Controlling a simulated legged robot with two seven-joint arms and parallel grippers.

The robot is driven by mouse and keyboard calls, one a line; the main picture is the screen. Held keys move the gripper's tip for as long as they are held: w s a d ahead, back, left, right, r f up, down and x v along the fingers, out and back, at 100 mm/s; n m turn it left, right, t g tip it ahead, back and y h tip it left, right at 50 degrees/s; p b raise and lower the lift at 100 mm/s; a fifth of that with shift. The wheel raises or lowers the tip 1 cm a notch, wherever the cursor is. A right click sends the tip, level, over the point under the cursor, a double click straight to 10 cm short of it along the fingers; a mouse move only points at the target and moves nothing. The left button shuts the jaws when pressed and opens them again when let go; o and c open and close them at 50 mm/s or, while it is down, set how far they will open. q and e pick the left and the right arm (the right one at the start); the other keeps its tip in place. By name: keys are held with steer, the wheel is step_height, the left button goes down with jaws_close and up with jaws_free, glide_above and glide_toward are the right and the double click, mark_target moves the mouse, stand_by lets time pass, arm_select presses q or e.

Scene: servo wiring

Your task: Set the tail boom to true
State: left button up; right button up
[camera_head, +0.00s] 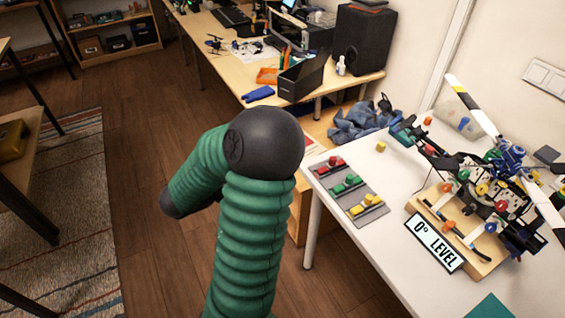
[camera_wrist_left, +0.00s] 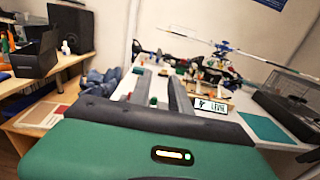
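A model helicopter (camera_head: 495,185) stands on the white table at the right in the head view, on a wooden base with a "0° LEVEL" sign (camera_head: 434,243). Its tail boom (camera_head: 421,142) appears to run toward the upper left. The helicopter also shows small in the left wrist view (camera_wrist_left: 222,62), behind the sign (camera_wrist_left: 211,105). My left gripper (camera_wrist_left: 160,78) shows two grey fingers with a gap between them, open and apparently empty. It points toward the table, apart from the helicopter. My right gripper is in neither view.
Grey strips with red, green and yellow blocks (camera_head: 350,184) lie at the table's left edge. Blue cloth (camera_head: 362,120) lies behind. A teal mat (camera_head: 491,307) is at the front. A dark case (camera_wrist_left: 288,100) stands at right in the wrist view. My green arm hides part of the floor.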

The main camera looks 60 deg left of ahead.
arm_select(q)
steer(key=shift+s, duration=0.2)
steer(key=c, duration=0.4)
steer(key=shift+w+f, duration=0.1)
steer(key=shift+w, duration=0.15)
jaws_close()
steer(key=b, duration=0.3)
glide_toward(412, 131)
steer(key=s+a+f, duration=0.4)
steer(key=w, duration=0.8)
steer(key=shift+w+d+r+t+h, duration=0.15)
steer(key=shift+w+d+t+h, duration=0.05)
steer(key=shift+w+t+h, duration=0.2)
